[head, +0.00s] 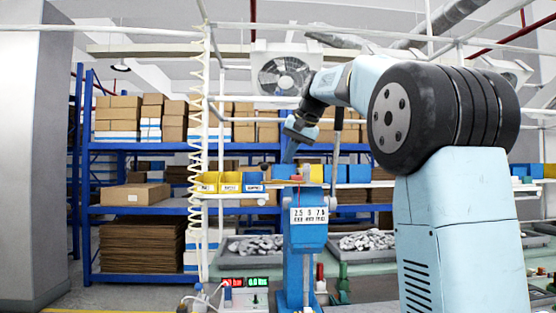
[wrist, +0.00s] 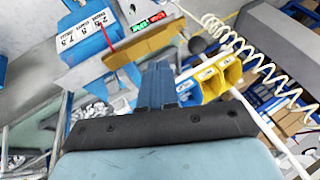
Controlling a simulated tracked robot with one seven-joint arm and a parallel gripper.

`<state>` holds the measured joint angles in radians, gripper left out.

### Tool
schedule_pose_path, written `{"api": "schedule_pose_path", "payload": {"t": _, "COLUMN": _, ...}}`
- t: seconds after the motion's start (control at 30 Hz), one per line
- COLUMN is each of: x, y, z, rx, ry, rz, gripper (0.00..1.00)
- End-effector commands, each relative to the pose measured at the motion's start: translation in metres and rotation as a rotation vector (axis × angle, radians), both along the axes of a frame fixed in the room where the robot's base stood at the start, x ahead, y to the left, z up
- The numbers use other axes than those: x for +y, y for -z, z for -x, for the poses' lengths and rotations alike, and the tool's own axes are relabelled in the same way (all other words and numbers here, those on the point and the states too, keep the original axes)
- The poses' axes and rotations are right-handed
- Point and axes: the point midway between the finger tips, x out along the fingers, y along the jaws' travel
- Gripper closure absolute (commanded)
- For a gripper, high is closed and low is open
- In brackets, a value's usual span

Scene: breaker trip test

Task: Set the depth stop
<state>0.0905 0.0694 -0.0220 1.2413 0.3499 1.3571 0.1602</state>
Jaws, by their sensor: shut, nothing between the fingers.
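A blue bench machine (head: 305,240) stands in the middle of the head view, with a white number label (head: 309,215) on its front. In the wrist view the label (wrist: 90,27) shows tilted at upper left, with a thin red piece (wrist: 107,37) beside it. A tan plate (wrist: 122,51) crosses just beyond my fingertips. My gripper (head: 289,159) is shut and empty, pointing down above the machine's top. It also shows in the wrist view (wrist: 157,70), fingers together. I cannot tell whether the fingertips touch the plate. No separate depth stop can be made out clearly.
Yellow and blue bins (head: 229,182) stand left of the machine, with a coiled white hose (head: 197,130) hanging beside them. A red and green digital display (head: 245,282) sits low in front. Trays of grey parts (head: 254,246) lie behind. White frame posts surround the bench.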

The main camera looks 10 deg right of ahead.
Motion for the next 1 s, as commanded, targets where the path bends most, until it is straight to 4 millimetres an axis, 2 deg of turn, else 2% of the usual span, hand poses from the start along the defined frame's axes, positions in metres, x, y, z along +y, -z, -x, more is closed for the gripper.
{"api": "schedule_pose_path", "payload": {"t": 0.03, "x": -0.003, "y": -0.012, "z": 0.006, "rx": -0.008, "ry": 0.0, "rz": 0.0, "gripper": 1.0}}
{"api": "schedule_pose_path", "payload": {"t": 0.2, "x": -0.012, "y": -0.04, "z": 0.022, "rx": -0.007, "ry": 0.0, "rz": 0.0, "gripper": 1.0}}
{"api": "schedule_pose_path", "payload": {"t": 0.5, "x": -0.023, "y": -0.072, "z": 0.04, "rx": -0.005, "ry": -0.001, "rz": 0.001, "gripper": 1.0}}
{"api": "schedule_pose_path", "payload": {"t": 0.87, "x": -0.022, "y": -0.076, "z": 0.047, "rx": -0.002, "ry": -0.004, "rz": 0.004, "gripper": 1.0}}
{"api": "schedule_pose_path", "payload": {"t": 1.0, "x": -0.019, "y": -0.064, "z": 0.063, "rx": -0.003, "ry": -0.003, "rz": 0.018, "gripper": 1.0}}
